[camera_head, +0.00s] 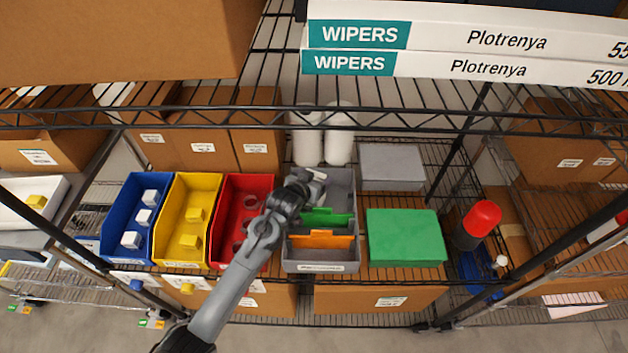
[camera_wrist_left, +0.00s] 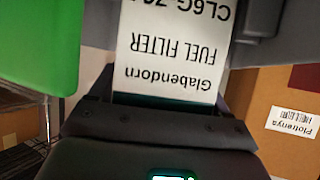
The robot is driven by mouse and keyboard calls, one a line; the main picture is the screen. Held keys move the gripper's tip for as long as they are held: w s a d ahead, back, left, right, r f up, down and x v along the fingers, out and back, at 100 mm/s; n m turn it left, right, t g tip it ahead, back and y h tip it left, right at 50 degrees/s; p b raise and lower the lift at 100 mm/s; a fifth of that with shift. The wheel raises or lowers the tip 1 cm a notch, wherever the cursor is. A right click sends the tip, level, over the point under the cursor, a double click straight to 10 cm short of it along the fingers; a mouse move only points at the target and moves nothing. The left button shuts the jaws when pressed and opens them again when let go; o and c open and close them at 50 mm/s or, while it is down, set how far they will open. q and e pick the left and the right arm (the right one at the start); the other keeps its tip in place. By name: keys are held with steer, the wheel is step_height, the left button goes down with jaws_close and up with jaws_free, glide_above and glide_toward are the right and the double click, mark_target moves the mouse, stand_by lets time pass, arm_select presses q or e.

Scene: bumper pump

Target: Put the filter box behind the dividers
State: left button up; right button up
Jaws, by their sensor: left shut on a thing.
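The filter box (camera_wrist_left: 172,45) shows large in the left wrist view, with a white label reading Glabendorn FUEL FILTER upside down. My left gripper (camera_head: 306,182) is shut on it, with a finger on each side. In the head view the gripper is over the rear part of the grey bin (camera_head: 342,184) and hides most of the filter box. The dividers, one green (camera_head: 326,218) and one orange (camera_head: 321,239), stand across the front half of the bin. The gripper is behind the green divider; whether the box touches the bin floor cannot be told. My right gripper is not in view.
Blue (camera_head: 115,215), yellow (camera_head: 178,250) and red (camera_head: 224,243) bins stand left of the grey bin. A green box (camera_head: 405,238) and a grey box (camera_head: 392,167) are to its right. White bottles (camera_head: 338,140) stand behind. Wiper boxes (camera_head: 440,40) lie on the shelf above.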

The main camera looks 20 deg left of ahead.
arm_select(q)
steer(key=shift+f, duration=0.15)
steer(key=shift+w+f, duration=0.1)
steer(key=o, duration=1.4)
steer(key=shift+f, duration=0.1)
steer(key=shift+c, duration=0.2)
steer(key=p+v, duration=0.2)
steer(key=v, duration=1)
